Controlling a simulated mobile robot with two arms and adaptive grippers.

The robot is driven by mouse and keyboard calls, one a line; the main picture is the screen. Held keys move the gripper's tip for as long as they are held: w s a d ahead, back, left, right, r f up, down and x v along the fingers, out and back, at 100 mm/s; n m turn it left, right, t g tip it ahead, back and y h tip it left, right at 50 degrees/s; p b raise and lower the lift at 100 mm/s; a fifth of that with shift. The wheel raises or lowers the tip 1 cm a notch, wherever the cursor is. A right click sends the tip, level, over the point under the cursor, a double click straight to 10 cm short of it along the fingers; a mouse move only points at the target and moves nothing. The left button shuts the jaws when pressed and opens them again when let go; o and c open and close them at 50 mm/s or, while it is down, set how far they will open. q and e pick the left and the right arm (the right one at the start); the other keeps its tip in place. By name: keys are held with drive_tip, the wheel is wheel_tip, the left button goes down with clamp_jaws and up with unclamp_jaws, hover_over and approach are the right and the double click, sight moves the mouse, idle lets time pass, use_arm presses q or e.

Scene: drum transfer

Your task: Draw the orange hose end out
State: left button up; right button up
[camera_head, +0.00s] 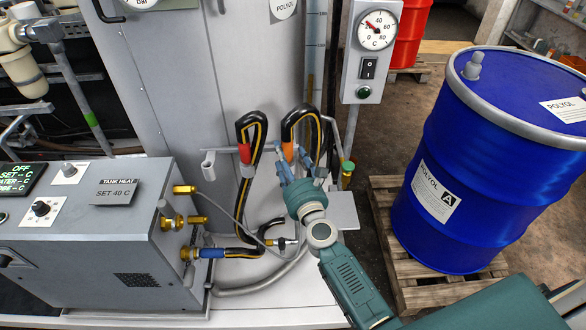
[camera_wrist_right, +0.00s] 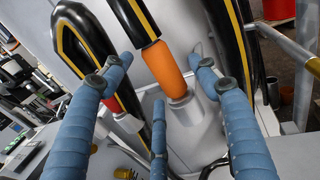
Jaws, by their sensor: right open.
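The orange hose end (camera_head: 288,152) is a short orange sleeve on a black hose with a yellow stripe, which loops up against the grey cabinet. In the right wrist view the orange sleeve (camera_wrist_right: 163,68) points down into a pale grey holder (camera_wrist_right: 186,108). My right gripper (camera_head: 291,164) is open, its blue fingers spread. In the wrist view the fingers (camera_wrist_right: 162,82) stand on both sides of and below the orange sleeve, with gaps visible. In the head view the fingers partly hide the sleeve's lower end and the holder. My left gripper is not in view.
A second black hose with a red end (camera_head: 244,153) hangs just left of the orange one. A grey tank-heat box (camera_head: 110,235) with brass fittings stands at lower left. A green-tipped pipe (camera_head: 348,166) is close on the right. A blue drum (camera_head: 470,180) stands on a wooden pallet (camera_head: 385,225).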

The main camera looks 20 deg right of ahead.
sight(285, 141)
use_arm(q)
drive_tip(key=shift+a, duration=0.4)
use_arm(e)
drive_tip(key=shift+w, duration=1.35)
drive_tip(key=shift+c, duration=0.5)
drive_tip(key=shift+r, duration=0.1)
clamp_jaws()
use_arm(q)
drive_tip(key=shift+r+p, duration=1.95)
use_arm(e)
drive_tip(key=shift+r, duration=2.1)
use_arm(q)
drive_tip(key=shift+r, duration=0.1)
use_arm(e)
wheel_tip(285, 141, up, 4)
drive_tip(key=p, duration=0.4)
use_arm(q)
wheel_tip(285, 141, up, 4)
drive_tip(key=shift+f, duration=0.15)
